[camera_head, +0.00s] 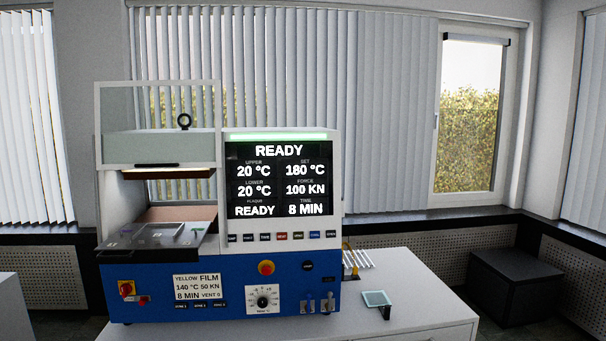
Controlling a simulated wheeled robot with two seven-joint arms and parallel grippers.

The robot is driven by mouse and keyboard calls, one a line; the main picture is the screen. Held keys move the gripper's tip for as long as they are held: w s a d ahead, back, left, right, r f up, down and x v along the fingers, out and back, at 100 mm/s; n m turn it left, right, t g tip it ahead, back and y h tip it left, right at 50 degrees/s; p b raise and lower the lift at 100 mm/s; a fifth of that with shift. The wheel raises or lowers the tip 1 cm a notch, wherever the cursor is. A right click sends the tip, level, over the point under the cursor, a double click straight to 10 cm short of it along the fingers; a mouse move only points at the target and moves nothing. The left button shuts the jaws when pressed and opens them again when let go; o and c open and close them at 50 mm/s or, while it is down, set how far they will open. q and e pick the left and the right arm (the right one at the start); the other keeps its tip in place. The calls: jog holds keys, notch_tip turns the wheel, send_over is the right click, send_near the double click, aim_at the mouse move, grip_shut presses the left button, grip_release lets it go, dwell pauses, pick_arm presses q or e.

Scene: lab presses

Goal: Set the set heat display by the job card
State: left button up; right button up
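The press (130,270) stands on a white bench, blue below and white above. Its screen (279,180) reads READY, upper 20 °C, lower 20 °C, set 180 °C, force 100 KN, time 8 MIN. The set heat display (305,170) shows 180 °C. The job card (198,287) on the blue front reads yellow film, 140 °C, 50 KN, 8 MIN, with smaller text after it. A round dial knob (263,300) on a white plate sits right of the card. Neither of my grippers is in view.
A row of small labelled buttons (281,237) runs under the screen. A red-and-yellow stop button (266,267) and a red rotary switch (127,288) sit on the blue front.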

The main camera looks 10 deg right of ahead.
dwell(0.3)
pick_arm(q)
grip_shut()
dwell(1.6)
